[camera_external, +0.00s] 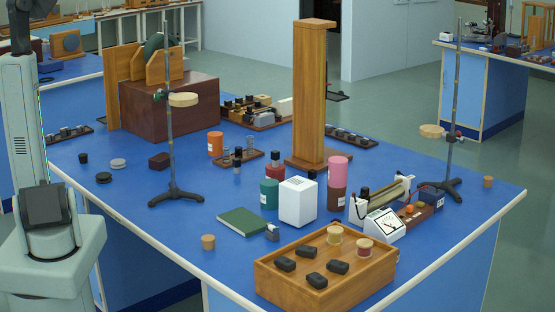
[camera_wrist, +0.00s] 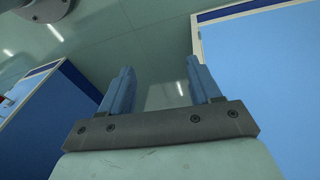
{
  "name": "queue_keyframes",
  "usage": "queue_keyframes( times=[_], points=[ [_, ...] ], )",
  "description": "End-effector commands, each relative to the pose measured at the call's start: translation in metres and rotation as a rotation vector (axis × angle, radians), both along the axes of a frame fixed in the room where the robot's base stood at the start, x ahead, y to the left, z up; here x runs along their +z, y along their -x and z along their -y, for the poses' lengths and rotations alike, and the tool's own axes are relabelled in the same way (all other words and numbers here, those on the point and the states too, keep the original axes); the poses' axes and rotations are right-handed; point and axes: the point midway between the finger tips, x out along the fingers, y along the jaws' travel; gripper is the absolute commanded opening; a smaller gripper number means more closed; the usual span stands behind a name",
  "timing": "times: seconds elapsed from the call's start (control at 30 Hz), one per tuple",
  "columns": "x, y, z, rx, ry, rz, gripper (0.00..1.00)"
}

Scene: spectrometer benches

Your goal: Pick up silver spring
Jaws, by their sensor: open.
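Beyond the fingers is grey-green floor, with blue bench surfaces on both sides. My gripper is outside the external view, where only part of my arm stands at the left edge.
The blue bench (camera_external: 175,228) holds a tall wooden column (camera_external: 312,95), two clamp stands, a wooden tray (camera_external: 315,292) with black blocks and two spools, a green book (camera_external: 243,221), a white box (camera_external: 298,203) and a meter (camera_external: 380,224). Its left-front area has clear patches.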

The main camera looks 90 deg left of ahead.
Motion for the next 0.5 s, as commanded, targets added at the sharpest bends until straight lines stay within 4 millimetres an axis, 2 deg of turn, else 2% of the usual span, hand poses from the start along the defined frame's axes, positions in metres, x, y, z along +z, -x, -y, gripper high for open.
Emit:
queue_keyframes(
  times=[0.03,0.2,0.5],
  points=[
    [0.023,0.009,-0.004,0.015,-0.018,0.010,0.63],
    [0.089,0.026,-0.015,0.066,-0.064,0.053,0.63],
    [0.206,0.037,-0.023,0.160,-0.146,0.133,0.63]
  ],
)
